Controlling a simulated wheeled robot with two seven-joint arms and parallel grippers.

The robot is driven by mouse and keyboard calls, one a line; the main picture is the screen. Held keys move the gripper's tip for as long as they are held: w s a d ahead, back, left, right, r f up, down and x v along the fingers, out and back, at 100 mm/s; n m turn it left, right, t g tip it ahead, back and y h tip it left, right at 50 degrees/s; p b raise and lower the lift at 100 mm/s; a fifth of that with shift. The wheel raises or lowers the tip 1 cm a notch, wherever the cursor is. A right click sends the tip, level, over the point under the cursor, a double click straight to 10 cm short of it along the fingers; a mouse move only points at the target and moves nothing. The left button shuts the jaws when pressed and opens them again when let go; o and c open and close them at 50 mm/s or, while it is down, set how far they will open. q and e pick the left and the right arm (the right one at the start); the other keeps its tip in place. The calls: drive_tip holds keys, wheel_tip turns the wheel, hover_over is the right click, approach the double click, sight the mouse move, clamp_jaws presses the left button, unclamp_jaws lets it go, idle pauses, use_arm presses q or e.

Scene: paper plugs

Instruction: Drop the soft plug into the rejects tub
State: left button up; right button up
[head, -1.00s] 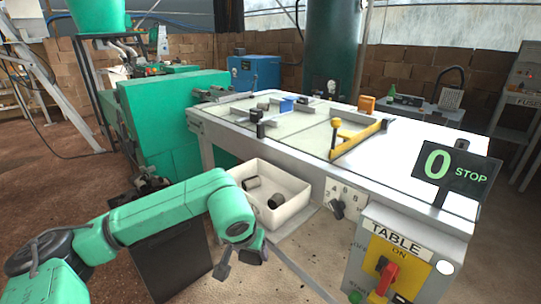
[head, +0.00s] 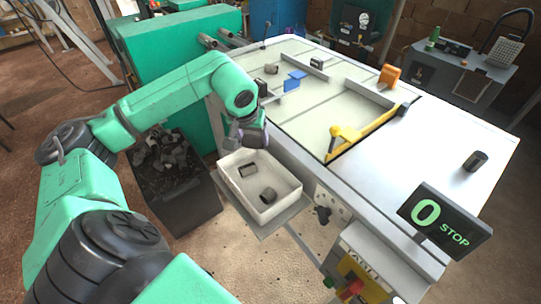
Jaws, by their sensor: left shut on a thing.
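My left gripper (head: 252,137) hangs over the back edge of a white open tub (head: 279,211), fingers pointing down. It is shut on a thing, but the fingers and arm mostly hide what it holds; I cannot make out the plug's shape. Two dark grey-brown plugs lie apart inside the tub, one near the back (head: 248,170) and one near the front (head: 268,194). No label shows on the tub. My right gripper is out of view.
A black bin (head: 196,205) of dark scraps stands left of the tub. The table (head: 440,130) behind carries a yellow swing bar (head: 365,134), a blue piece (head: 293,79), a plug (head: 271,69) and a dark cylinder (head: 475,161). The STOP sign (head: 440,222) stands at front right.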

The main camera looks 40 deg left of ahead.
use_arm(q)
drive_tip(key=shift+s+f+b, duration=0.3)
drive_tip(key=shift+f+b, duration=0.05)
drive_tip(key=f+b, duration=0.2)
drive_tip(key=s+f+b, duration=0.1)
drive_tip(key=f+b, duration=0.1)
drive_tip(key=shift+s+f, duration=0.1)
drive_tip(key=shift+f, duration=0.15)
drive_tip(key=o, duration=1.4)
drive_tip(key=shift+s+r, duration=0.1)
drive_tip(key=shift+s, duration=0.05)
drive_tip(key=shift+c, duration=0.2)
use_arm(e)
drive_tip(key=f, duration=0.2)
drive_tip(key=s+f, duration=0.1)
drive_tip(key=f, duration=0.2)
use_arm(q)
drive_tip(key=v, duration=1.4)
drive_tip(key=shift+r+p, duration=0.2)
drive_tip(key=shift+p, duration=0.25)
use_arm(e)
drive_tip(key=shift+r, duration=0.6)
